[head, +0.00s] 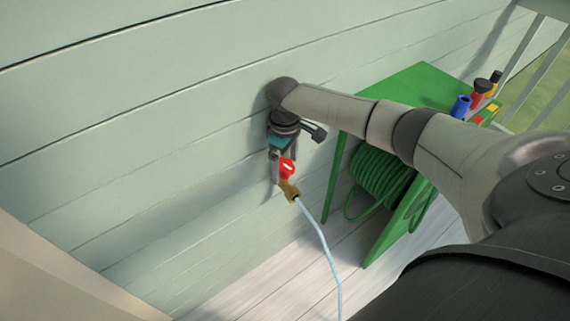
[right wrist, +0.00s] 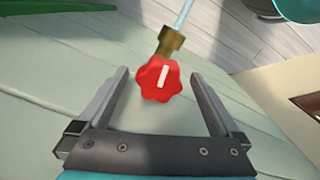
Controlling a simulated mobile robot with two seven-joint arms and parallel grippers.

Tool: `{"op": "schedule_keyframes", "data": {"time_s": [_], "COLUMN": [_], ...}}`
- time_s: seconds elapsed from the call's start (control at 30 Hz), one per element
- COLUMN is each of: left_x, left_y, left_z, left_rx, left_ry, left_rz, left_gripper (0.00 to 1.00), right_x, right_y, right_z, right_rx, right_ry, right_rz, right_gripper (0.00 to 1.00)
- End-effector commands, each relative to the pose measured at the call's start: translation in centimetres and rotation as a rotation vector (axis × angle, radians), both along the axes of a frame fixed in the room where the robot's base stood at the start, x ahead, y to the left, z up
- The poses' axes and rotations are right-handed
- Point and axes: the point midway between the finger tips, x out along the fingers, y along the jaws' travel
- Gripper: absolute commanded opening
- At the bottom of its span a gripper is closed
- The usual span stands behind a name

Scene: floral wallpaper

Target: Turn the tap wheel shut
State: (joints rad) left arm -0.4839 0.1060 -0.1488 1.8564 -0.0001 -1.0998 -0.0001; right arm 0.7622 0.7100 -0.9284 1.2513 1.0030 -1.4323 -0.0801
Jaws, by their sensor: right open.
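The red tap wheel (head: 288,168) with a white mark sits on a brass tap (head: 290,191) at the wall. A thin pale-blue stream of water (head: 322,243) runs down from the tap. In the right wrist view the wheel (right wrist: 159,78) lies between the two fingers, near their tips, with a gap on each side. The white mark there points nearly straight up and down. The brass spout (right wrist: 170,41) shows beyond it. My right gripper (head: 281,173) is open around the wheel; its arm partly hides the fingers in the head view. My left gripper is out of view.
A green table (head: 420,84) stands right of the tap, partly behind my arm. It carries a blue cup (head: 461,107) and several small coloured items. A coiled green hose (head: 380,180) hangs below. Pale wall boards lie behind the tap; the decking left of the water is clear.

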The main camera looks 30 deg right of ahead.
Motion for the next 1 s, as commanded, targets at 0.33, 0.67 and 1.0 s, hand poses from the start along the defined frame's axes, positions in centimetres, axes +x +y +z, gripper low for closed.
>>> {"op": "schedule_keyframes", "data": {"time_s": [0.33,0.67,1.0], "left_x": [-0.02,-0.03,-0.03], "left_y": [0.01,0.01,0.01], "left_z": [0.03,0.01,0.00], "left_rx": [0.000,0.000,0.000], "left_ry": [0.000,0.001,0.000], "left_rz": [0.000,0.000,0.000], "left_gripper": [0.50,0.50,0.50], "right_x": [-0.01,-0.02,-0.02], "right_y": [0.00,-0.01,-0.01], "right_z": [-0.01,0.00,0.01], "right_rx": [0.000,0.000,0.000], "right_ry": [0.000,0.000,0.001], "right_rz": [0.000,0.000,0.000], "right_gripper": [0.88,0.51,0.14]}}
